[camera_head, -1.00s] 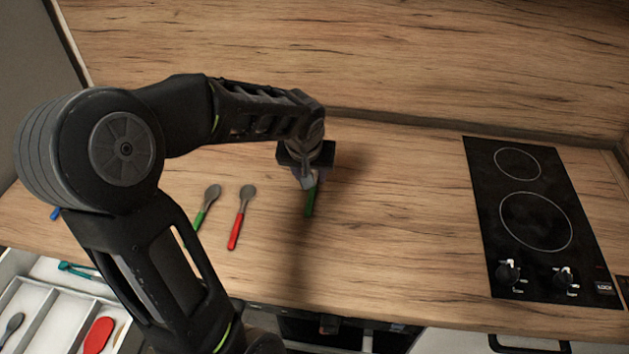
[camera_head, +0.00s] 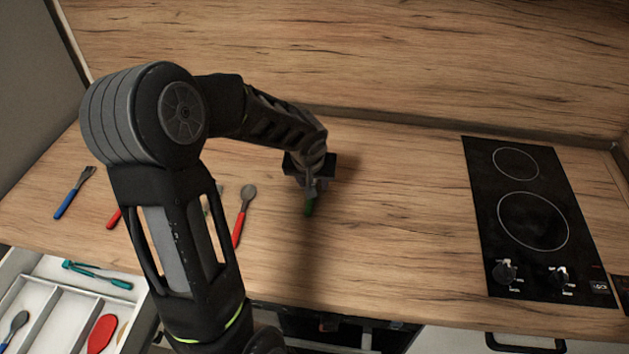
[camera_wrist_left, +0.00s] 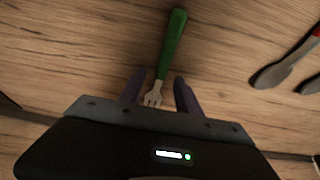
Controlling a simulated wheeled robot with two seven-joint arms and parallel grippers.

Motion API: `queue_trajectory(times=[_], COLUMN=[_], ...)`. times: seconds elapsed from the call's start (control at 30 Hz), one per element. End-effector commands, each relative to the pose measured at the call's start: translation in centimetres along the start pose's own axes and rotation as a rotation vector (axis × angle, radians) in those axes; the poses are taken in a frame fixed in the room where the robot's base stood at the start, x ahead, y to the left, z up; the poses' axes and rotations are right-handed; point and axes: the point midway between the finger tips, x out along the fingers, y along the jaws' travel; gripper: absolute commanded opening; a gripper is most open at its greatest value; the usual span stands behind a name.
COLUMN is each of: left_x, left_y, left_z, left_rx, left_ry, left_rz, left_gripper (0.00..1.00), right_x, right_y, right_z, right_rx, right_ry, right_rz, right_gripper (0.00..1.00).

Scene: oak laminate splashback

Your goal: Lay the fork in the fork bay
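A fork with a green handle (camera_head: 309,208) and pale tines lies on the oak counter; the left wrist view shows it whole (camera_wrist_left: 170,50). My left gripper (camera_head: 312,190) is low over its tine end. In the left wrist view the gripper's fingers (camera_wrist_left: 160,92) are open, one on each side of the tines, with gaps beside them. A drawer at the lower left holds a white divided tray (camera_head: 50,310). Its bays show a grey spoon (camera_head: 14,325) and a red-headed utensil (camera_head: 102,334); I cannot tell which is the fork bay. My right gripper is not in view.
A red-handled spoon (camera_head: 240,226) lies left of the fork. A blue-handled utensil (camera_head: 70,200) and a red handle (camera_head: 114,218) lie further left. Teal-handled tongs (camera_head: 100,276) lie at the drawer's back. A black hob (camera_head: 533,220) is at the right; the counter before it is clear.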

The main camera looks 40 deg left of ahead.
Motion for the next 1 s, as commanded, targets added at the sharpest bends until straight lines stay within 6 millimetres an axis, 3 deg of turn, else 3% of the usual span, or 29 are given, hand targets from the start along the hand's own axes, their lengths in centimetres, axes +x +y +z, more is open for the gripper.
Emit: queue_trajectory(times=[0.87,1.0], left_x=[0.18,0.10], left_y=[0.04,0.03], left_z=[0.11,0.07], left_rx=[0.000,0.000], left_ry=[0.000,-0.001], left_rz=[0.000,0.000], left_gripper=[0.40,0.29], right_x=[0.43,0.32], right_y=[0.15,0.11], right_z=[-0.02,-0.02], right_rx=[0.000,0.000], right_ry=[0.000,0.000], right_rz=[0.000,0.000], right_gripper=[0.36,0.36])
